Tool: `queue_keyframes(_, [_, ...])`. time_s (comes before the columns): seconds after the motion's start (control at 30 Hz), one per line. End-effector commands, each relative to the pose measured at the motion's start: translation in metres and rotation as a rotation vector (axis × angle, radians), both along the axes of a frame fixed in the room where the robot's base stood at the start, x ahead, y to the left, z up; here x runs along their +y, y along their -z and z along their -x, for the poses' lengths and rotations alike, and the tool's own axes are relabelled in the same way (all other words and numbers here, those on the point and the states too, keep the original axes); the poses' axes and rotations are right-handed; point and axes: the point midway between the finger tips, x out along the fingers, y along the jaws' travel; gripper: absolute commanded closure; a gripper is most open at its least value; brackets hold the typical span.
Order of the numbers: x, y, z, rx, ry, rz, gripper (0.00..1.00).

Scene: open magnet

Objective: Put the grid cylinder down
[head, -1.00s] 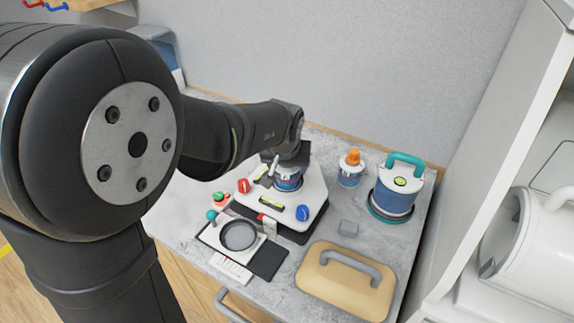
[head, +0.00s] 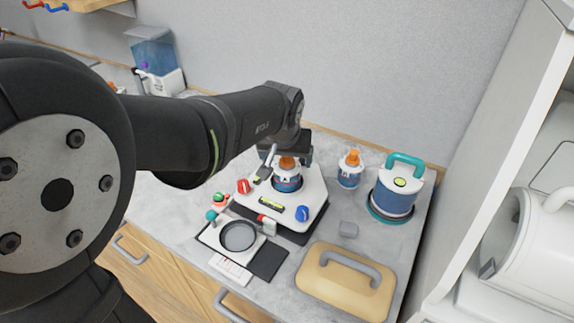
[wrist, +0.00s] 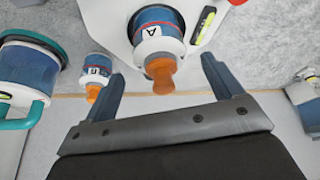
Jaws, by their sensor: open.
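A grid cylinder, with a blue body, white collar, letter label and orange knob (head: 287,183), stands upright on the white platform (head: 311,192) of the device. In the wrist view the same cylinder (wrist: 153,22) has its orange knob pointing toward my gripper (wrist: 163,68). My gripper is open, with one finger on each side beyond the knob and clear space between fingers and cylinder. In the head view my gripper (head: 286,156) is just behind and above the cylinder, its fingers partly hidden. The cylinder's base contact is partly hidden in the wrist view.
A second similar orange-topped cylinder (head: 349,172) stands on the counter to the right. Beyond it is a blue canister with a teal handle (head: 397,190).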

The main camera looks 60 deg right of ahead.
Motion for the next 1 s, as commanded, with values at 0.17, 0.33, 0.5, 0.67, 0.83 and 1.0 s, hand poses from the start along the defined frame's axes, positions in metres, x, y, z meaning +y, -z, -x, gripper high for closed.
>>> queue_keyframes(0.17, [0.013, -0.036, 0.006, -0.001, 0.000, 0.004, 0.15])
queue_keyframes(0.33, [0.022, -0.057, 0.009, 0.000, 0.000, 0.001, 0.15])
queue_keyframes(0.5, [0.025, -0.065, 0.010, 0.000, 0.000, -0.001, 0.15])
queue_keyframes(0.67, [0.025, -0.065, 0.010, 0.000, 0.000, -0.001, 0.15])
queue_keyframes(0.83, [0.025, -0.064, 0.010, 0.000, 0.000, -0.001, 0.15])
queue_keyframes(1.0, [0.021, -0.052, 0.008, 0.000, 0.000, -0.003, 0.15])
